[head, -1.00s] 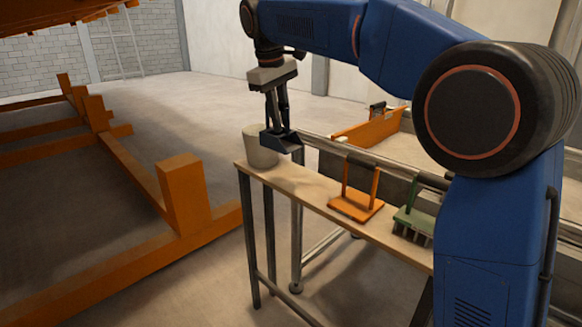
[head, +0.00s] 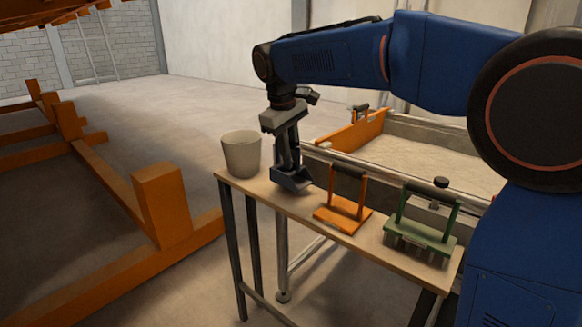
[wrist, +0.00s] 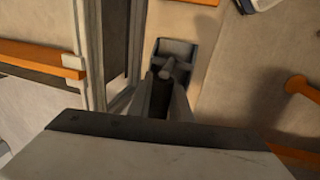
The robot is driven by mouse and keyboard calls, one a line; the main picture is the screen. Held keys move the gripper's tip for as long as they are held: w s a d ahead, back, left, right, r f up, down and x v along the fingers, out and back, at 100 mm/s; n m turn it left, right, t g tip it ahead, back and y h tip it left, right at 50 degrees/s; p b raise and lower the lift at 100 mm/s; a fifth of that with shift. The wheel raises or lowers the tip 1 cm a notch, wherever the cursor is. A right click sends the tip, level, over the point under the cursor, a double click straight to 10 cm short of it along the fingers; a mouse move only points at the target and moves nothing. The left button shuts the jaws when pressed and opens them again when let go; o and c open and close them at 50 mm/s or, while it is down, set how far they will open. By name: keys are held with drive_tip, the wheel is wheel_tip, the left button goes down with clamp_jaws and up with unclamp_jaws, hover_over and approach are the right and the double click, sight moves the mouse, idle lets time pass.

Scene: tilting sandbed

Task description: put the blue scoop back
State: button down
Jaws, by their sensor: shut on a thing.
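The blue scoop (head: 291,180) hangs in my gripper (head: 288,160) at the table's left part, beside the grey bucket. My gripper is shut on the scoop's handle. In the wrist view the scoop (wrist: 175,48) shows beyond the gripper (wrist: 168,85), over the tan tabletop. The scoop is low, at or just above the wooden table (head: 262,189); I cannot tell whether it touches.
A grey bucket (head: 241,156) stands at the table's left end. An orange tool (head: 342,214) and a green toothed tool (head: 420,238) stand to the right. The sandbed (head: 425,160) lies behind the table. An orange frame (head: 163,205) is on the left.

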sight(293, 178)
drive_tip(key=shift+s+a+x, duration=0.1)
drive_tip(key=shift+s+x, duration=0.05)
drive_tip(key=shift+x, duration=0.65)
drive_tip(key=shift+s+a+x, duration=0.1)
drive_tip(key=shift+x, duration=0.7)
drive_tip(key=shift+f, duration=0.15)
drive_tip(key=c, duration=1.6)
unclamp_jaws()
drive_tip(key=shift+f, duration=0.1)
drive_tip(key=v, duration=1.2)
